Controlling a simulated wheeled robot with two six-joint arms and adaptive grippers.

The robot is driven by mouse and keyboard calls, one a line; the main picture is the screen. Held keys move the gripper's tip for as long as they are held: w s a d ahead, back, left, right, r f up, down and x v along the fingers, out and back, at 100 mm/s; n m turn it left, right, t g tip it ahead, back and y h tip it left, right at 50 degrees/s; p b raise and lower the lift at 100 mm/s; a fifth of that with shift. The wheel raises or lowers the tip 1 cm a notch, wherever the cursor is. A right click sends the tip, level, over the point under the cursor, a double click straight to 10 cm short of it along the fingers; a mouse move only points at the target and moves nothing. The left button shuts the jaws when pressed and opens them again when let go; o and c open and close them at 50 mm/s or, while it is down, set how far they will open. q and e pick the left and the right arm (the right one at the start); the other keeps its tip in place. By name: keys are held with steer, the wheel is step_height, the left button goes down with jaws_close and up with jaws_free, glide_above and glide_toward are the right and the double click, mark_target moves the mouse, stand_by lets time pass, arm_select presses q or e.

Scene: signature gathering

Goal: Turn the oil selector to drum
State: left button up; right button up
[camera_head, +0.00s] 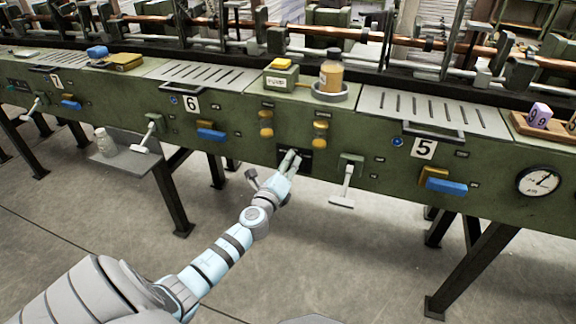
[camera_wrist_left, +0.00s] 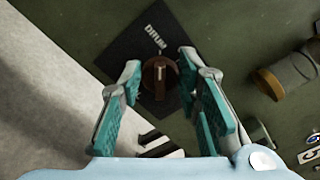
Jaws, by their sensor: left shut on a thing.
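The oil selector is a round brown knob (camera_wrist_left: 159,82) with a pale pointer mark, set on a black plate (camera_wrist_left: 125,45). In the left wrist view the word DRUM is printed on the plate just above the knob, and the pale mark points up, roughly towards that word. My left gripper (camera_wrist_left: 160,65) has one finger on each side of the knob and is shut on it. In the head view my left gripper (camera_head: 292,156) reaches the black plate (camera_head: 307,160) on the green front panel and hides the knob. My right gripper is not in view.
A white-handled lever (camera_head: 345,185) hangs right of the selector. Yellow knobs (camera_head: 320,130) sit above it. A bottle (camera_head: 330,75) and a green box (camera_head: 281,76) stand on the ledge. A shelf (camera_head: 135,150) juts out at left. Open floor lies in front.

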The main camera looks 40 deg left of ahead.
arm_select(q)
steer(key=shift+f, duration=0.1)
steer(key=o, duration=1)
steer(key=shift+s, duration=0.1)
steer(key=v, duration=1.1)
steer(key=shift+s+d, duration=0.2)
steer(key=shift+s, duration=0.15)
